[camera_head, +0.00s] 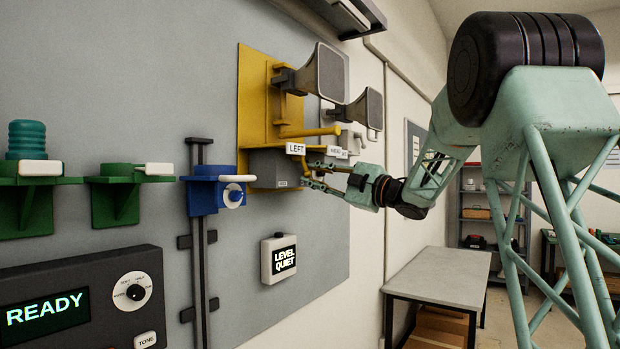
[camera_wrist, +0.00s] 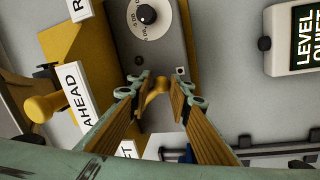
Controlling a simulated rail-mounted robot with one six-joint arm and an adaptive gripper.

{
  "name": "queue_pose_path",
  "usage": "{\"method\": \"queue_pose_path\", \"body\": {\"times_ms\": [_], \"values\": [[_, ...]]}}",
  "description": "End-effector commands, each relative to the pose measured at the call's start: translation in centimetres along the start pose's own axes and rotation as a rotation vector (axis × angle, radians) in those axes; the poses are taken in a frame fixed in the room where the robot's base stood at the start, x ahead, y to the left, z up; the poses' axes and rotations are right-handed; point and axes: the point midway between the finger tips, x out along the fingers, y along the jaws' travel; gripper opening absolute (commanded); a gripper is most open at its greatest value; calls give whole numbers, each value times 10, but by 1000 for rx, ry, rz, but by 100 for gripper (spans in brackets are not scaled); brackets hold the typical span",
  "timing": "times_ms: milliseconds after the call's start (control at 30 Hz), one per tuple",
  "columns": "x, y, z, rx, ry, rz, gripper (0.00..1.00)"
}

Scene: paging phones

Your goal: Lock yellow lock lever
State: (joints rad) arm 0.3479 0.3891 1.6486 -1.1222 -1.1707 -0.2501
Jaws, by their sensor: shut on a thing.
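The yellow lock lever (camera_wrist: 155,85) shows in the wrist view as a short yellow piece on the grey box (camera_wrist: 160,45), between my fingertips. My gripper (camera_wrist: 160,94) is shut on it, with one finger on each side. In the head view my gripper (camera_head: 312,178) is at the grey box (camera_head: 275,166) on the yellow panel (camera_head: 252,100). The lever cannot be made out there behind my fingers.
Label plates, LEFT (camera_head: 295,149) and AHEAD (camera_wrist: 76,95), sit close to my gripper. Two horn speakers (camera_head: 322,72) jut out above. A blue bracket (camera_head: 203,192) and a LEVEL QUIET box (camera_head: 279,258) are nearby. A grey table (camera_head: 440,278) stands to the right.

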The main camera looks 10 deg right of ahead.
Motion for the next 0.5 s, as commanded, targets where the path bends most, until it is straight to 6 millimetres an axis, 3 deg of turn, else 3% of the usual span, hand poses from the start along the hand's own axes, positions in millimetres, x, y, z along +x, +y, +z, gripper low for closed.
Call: {"method": "queue_pose_path", "body": {"times_ms": [333, 367, 500], "values": [[1, -3, -1, -2, 3, -5, 0], [1, -3, -1, -2, 3, -5, 21], [1, -2, 0, -2, 2, -3, 30]]}}
